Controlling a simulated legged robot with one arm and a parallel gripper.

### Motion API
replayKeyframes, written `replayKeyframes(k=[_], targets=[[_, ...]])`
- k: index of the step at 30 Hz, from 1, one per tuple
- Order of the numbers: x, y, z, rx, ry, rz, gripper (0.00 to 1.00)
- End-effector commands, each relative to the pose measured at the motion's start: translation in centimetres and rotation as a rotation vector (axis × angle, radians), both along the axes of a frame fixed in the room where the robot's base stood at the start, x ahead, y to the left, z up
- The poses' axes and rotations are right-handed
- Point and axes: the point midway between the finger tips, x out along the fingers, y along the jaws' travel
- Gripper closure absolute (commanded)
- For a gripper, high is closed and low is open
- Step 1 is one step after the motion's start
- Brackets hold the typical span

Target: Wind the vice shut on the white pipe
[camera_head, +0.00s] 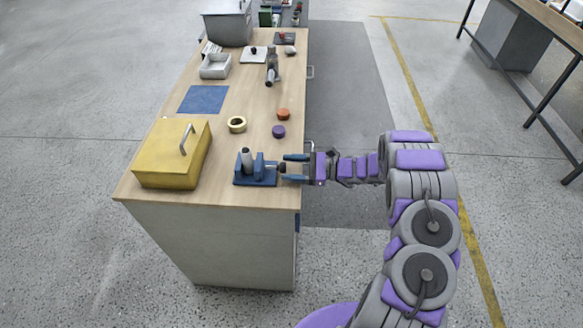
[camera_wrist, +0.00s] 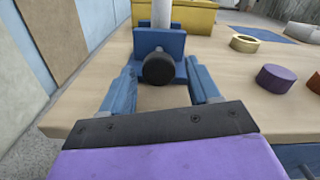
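The blue vice (camera_head: 259,172) stands near the bench's front right edge. The white pipe (camera_head: 246,157) stands upright at its jaws; whether both jaws touch it I cannot tell. In the wrist view the pipe (camera_wrist: 161,12) rises behind the blue near jaw (camera_wrist: 172,43). The vice's dark round knob (camera_wrist: 158,69) faces my wrist camera. My gripper (camera_head: 285,168) comes in from the right at knob height. Its two blue fingers are open, one on each side of the knob, with visible gaps in the wrist view (camera_wrist: 160,78).
A yellow box (camera_head: 170,160) with a handle is left of the vice. A purple cap (camera_head: 278,131), an orange cap (camera_head: 283,114) and a tape roll (camera_head: 237,124) lie behind it. Floor right of the bench is clear.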

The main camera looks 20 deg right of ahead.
Motion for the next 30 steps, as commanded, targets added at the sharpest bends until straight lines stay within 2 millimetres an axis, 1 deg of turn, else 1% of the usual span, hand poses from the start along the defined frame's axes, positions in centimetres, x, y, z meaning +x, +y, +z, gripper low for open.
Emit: replayKeyframes(k=[1,2,16,23,30], targets=[[0.0,0.0,0.0,0.0,0.0,0.0,0.44],[0.0,0.0,0.0,0.0,0.0,0.0,0.47],[0.1,0.0,0.0,-0.001,-0.001,0.0,0.91],[0.2,0.1,0.3,0.003,0.003,0.0,0.91],[0.6,0.1,1.1,0.021,0.028,-0.001,0.91]])
